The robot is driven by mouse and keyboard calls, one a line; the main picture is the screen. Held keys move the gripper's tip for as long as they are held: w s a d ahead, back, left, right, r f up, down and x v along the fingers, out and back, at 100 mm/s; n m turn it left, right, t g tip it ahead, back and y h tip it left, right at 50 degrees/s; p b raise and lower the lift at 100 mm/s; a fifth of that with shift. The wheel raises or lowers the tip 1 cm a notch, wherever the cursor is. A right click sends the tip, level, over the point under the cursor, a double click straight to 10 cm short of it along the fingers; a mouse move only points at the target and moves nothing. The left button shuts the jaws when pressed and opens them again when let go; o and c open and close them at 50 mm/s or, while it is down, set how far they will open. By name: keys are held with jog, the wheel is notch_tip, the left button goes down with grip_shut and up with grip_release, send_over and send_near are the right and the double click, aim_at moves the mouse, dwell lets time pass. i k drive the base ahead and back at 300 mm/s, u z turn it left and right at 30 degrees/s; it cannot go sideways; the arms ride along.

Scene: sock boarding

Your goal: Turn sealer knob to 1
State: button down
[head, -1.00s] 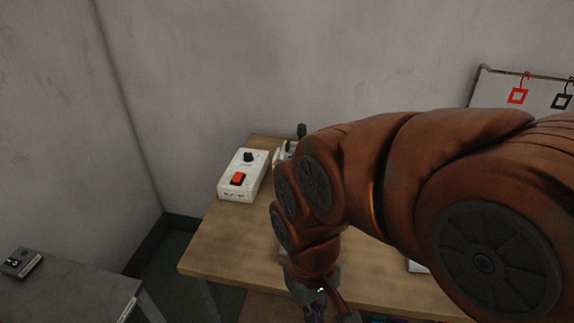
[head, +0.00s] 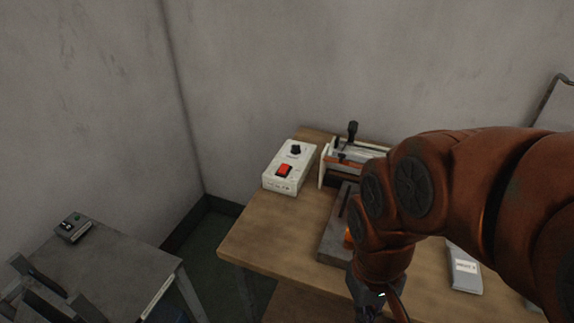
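The sealer's white control box (head: 277,182) sits at the back left of the wooden table. It carries a black knob (head: 295,149) near its far end and a red switch (head: 284,170) nearer to me. The knob's setting marks are too small to read. The sealer (head: 352,152), with a black handle standing up, is just right of the box. My gripper (head: 372,316) is at the bottom of the head view, low in front of the table and well away from the knob. Its fingers are cut off by the frame edge, so its opening is unclear.
My arm covers the right part of the wooden table (head: 270,236). A grey labelled packet (head: 464,268) lies on the table to the right. A grey metal table (head: 120,262) with a small button box (head: 73,228) stands at left. A floor gap separates the tables.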

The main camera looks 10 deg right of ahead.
aim_at(295, 149)
jog(key=u, duration=0.05)
jog(key=k, duration=0.6)
jog(key=u, duration=0.7)
jog(key=i, duration=0.55)
jog(key=u, duration=0.4)
jog(key=i, duration=0.95)
jog(key=z, duration=0.55)
